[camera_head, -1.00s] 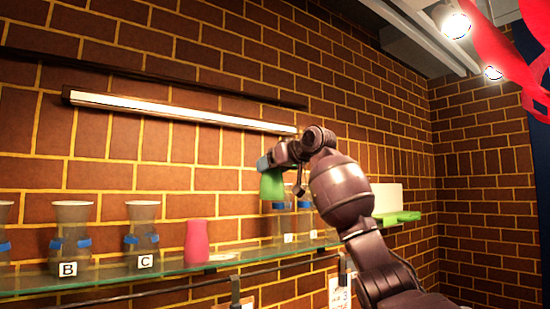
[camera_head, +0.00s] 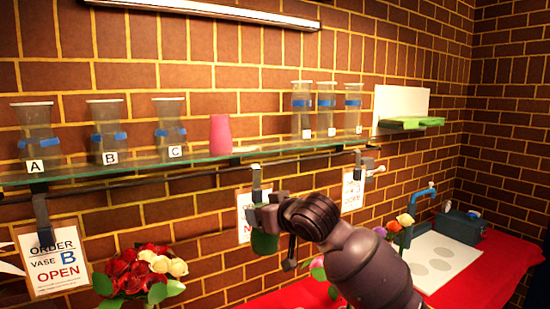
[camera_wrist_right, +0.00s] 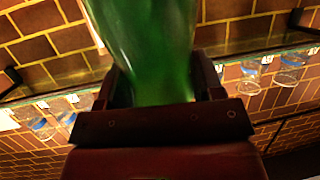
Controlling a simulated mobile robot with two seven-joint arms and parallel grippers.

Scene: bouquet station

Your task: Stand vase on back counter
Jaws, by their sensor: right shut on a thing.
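My right gripper (camera_head: 264,216) is shut on a green vase (camera_head: 264,243), below the glass shelf in the head view. The vase's lower part shows under the jaws; my arm and wrist hide some of it. In the right wrist view the glossy green vase (camera_wrist_right: 145,45) fills the space between the jaws (camera_wrist_right: 158,88). The back counter (camera_head: 497,262) has a red cover and runs along the brick wall at lower right. My right arm hides part of it. My left gripper is not in view.
The glass shelf (camera_head: 210,160) holds several clear vases with blue bands and a pink vase (camera_head: 220,134). An order sign (camera_head: 55,262) hangs at left. Red and white flowers (camera_head: 140,275) stand at lower left. A white board with grey circles (camera_head: 432,262) lies on the counter.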

